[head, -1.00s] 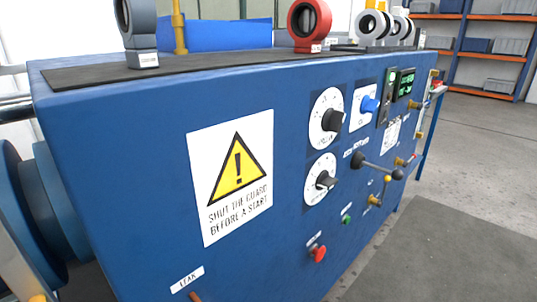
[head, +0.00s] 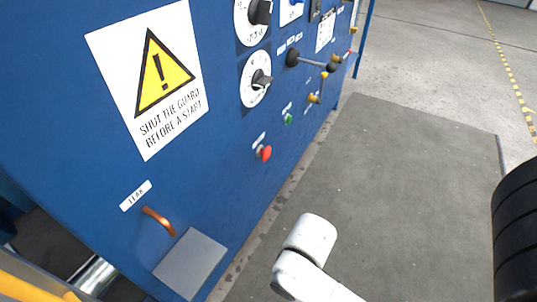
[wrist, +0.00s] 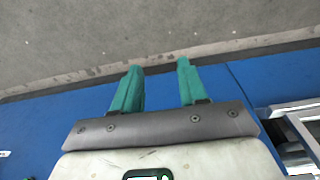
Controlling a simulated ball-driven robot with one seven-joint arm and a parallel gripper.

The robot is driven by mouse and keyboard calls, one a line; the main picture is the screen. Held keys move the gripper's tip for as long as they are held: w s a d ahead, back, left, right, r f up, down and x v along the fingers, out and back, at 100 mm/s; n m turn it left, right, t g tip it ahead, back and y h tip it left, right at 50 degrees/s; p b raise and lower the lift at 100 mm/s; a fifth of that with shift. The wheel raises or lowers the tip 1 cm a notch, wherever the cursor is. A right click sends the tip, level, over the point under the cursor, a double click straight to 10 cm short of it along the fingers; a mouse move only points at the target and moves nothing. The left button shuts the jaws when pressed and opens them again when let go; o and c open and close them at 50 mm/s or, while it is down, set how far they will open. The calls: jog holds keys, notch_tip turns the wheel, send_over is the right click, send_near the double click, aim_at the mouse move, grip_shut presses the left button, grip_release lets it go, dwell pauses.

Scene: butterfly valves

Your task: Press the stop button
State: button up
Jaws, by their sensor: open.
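The red stop button (head: 264,152) sticks out from the lower part of the blue machine front in the head view. A small white label is just above it, too small to read. My gripper (wrist: 158,72) shows in the wrist view with two green fingers apart and nothing between them. Plain blue panel (wrist: 60,120) and grey floor lie beyond the fingers. The button is not visible in the wrist view. In the head view my white arm is below and right of the button, and the gripper itself is out of frame.
A green button (head: 288,118) is above and right of the red one. Black dials (head: 262,80), a ball-ended lever (head: 310,61) and brass valves are higher up. Floor right of the machine is clear.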

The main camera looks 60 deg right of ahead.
jog(key=shift+w+d+f, duration=0.15)
jog(key=shift+f, duration=0.05)
jog(key=c, duration=0.3)
jog(key=w+d+f+m+t+y, duration=0.1)
jog(key=w+m, duration=0.1)
jog(key=w+d+f+m+t+y, duration=0.1)
jog(key=d+f+m+y, duration=0.1)
jog(key=shift+w+d+f+y, duration=0.2)
jog(key=shift+w+d+y, duration=0.05)
jog(key=shift+w+y, duration=0.1)
grip_shut()
jog(key=d+r+m+t+h, duration=0.1)
jog(key=d+r+m+t, duration=0.2)
jog(key=d, duration=0.4)
jog(key=d+r+m+t+h+b, duration=0.1)
jog(key=d+r+m+t, duration=0.2)
jog(key=d+m+t, duration=0.3)
jog(key=d+r+m+t+h, duration=0.1)
jog(key=d+r+m+t, duration=0.2)
jog(key=d+t, duration=0.3)
jog(key=d+m, duration=0.1)
jog(key=d, duration=0.2)
jog(key=shift+w+d+r+m, duration=0.3)
jog(key=shift+w+d, duration=0.05)
jog(key=shift+h, duration=0.25)
